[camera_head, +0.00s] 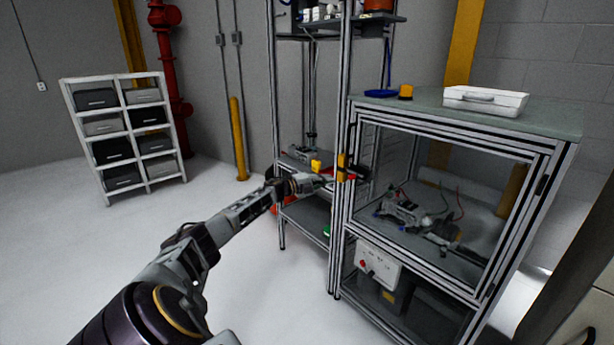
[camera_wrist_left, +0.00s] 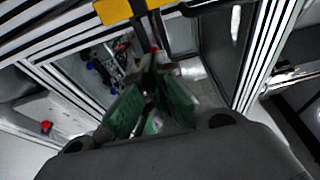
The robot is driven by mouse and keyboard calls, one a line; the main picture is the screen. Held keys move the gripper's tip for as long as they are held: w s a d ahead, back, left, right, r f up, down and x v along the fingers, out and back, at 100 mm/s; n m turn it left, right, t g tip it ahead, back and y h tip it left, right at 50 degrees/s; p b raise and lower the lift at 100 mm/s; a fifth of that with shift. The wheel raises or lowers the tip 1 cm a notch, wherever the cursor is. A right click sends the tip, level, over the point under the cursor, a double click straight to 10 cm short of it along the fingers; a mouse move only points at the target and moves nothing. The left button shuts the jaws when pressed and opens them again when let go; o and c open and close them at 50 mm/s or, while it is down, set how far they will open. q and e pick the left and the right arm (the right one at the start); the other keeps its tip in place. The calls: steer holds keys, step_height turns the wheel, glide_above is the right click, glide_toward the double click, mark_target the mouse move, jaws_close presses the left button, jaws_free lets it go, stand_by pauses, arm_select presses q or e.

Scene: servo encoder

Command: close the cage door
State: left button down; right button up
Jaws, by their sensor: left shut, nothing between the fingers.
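The cage (camera_head: 560,120) is a silver-framed cabinet with a grey top, at right in the head view. Its door (camera_head: 455,136) is a framed clear panel on the front and looks about flush with the cage frame; I cannot tell whether a gap remains. My left gripper (camera_head: 335,178) is at the cage's left front post, beside a small yellow piece (camera_head: 341,166). In the left wrist view its green-padded fingers (camera_wrist_left: 152,88) are together and empty, with a yellow piece (camera_wrist_left: 114,11) just beyond them. Contact with the door is unclear. My right gripper is out of view.
A white case (camera_head: 486,101), a blue dish (camera_head: 381,93) and an orange item (camera_head: 406,91) sit on the cage top. Equipment (camera_head: 403,212) lies inside. An open rack (camera_head: 274,100) stands left of it.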

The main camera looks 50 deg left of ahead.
arm_select(q)
steer(key=s+a+b, duration=0.2)
steer(key=a+b, duration=0.1)
steer(key=a, duration=0.5)
steer(key=shift+a, duration=0.4)
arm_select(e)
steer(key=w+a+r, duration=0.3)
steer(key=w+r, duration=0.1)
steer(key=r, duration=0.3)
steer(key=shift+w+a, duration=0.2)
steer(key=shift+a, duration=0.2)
arm_select(q)
steer(key=shift+w+f, duration=0.1)
